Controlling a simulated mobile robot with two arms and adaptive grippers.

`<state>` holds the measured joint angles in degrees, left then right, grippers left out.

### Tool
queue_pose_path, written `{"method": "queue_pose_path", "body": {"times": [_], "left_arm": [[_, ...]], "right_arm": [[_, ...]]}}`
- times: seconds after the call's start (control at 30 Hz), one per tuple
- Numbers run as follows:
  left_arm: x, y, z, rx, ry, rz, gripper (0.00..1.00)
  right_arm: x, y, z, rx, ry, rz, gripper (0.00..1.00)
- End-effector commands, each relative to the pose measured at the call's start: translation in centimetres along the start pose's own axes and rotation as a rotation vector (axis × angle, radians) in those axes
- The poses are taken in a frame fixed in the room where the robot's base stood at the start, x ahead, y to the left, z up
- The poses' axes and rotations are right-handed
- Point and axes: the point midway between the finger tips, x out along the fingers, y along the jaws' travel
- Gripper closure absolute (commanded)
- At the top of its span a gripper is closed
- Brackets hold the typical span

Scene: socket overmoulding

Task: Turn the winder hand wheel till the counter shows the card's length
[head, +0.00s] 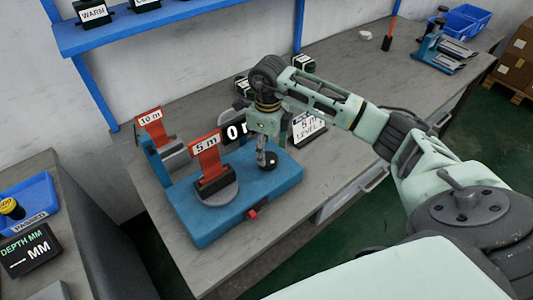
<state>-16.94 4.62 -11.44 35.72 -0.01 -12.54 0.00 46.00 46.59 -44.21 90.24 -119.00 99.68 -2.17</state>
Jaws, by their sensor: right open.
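The winder (235,225) is a blue base on the grey bench, with a red "5 m" plate (206,148) standing over a round grey disc (218,196). The black counter (235,131) behind it shows a white "0"; my right arm hides the rest of its reading. A white card (307,126) reading "5 m LEVEL" stands behind my right gripper, partly covered. My right gripper (266,158) is open and points down over the right part of the base, by a small dark upright part. I cannot make out the hand wheel clearly or whether I touch it. My left gripper is out of view.
A red "10 m" plate (151,118) stands on another blue fixture behind left. A blue tray (29,205) and a depth display (32,251) are on the left bench. A blue shelf (150,23) hangs above.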

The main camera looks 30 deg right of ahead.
Motion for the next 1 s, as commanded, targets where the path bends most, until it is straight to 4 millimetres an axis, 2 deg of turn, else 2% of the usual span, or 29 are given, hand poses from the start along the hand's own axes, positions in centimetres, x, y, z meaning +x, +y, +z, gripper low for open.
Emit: {"method": "queue_pose_path", "body": {"times": [0.1, 0.23, 0.37, 0.6, 1.0], "left_arm": [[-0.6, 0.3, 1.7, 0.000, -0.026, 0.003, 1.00], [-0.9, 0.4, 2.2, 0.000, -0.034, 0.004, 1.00], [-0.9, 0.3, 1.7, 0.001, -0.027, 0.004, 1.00], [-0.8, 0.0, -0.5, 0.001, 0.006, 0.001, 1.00], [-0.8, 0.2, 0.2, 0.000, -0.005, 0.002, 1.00]], "right_arm": [[1.8, 0.2, -0.1, -0.001, 0.003, 0.003, 0.41], [3.2, 0.1, 0.0, -0.001, 0.000, 0.003, 0.41], [3.9, 0.1, 0.1, -0.001, -0.001, 0.001, 0.41], [4.0, 0.1, 0.1, -0.001, -0.002, 0.001, 0.41], [4.0, 0.1, 0.1, -0.002, -0.003, 0.002, 0.76]]}}
